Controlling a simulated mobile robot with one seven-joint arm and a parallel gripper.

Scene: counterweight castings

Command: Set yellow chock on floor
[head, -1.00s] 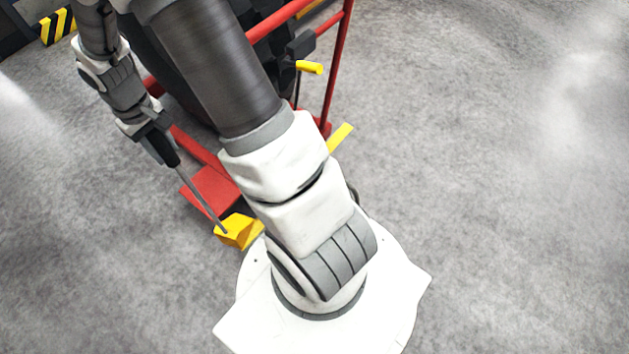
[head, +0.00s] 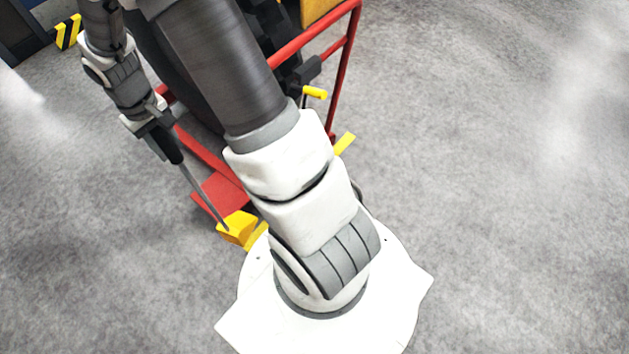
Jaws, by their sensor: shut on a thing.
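The yellow chock (head: 236,226) is low at the front left corner of a red cart, just left of my white base. A thin grey handle (head: 201,190) rises from it up to the left. My gripper (head: 174,156) is shut on the top of this handle. The chock is beside the cart's red plate (head: 221,192); I cannot tell whether it touches the plate or the floor. My arm and base hide part of the area to its right.
The red cart frame (head: 345,75) stands ahead, partly behind my arm, with a yellow-ended lever (head: 314,93) and a yellow bar (head: 345,143). A black-and-yellow striped block (head: 68,32) is at the far left. The grey floor (head: 500,200) is clear to the right and left.

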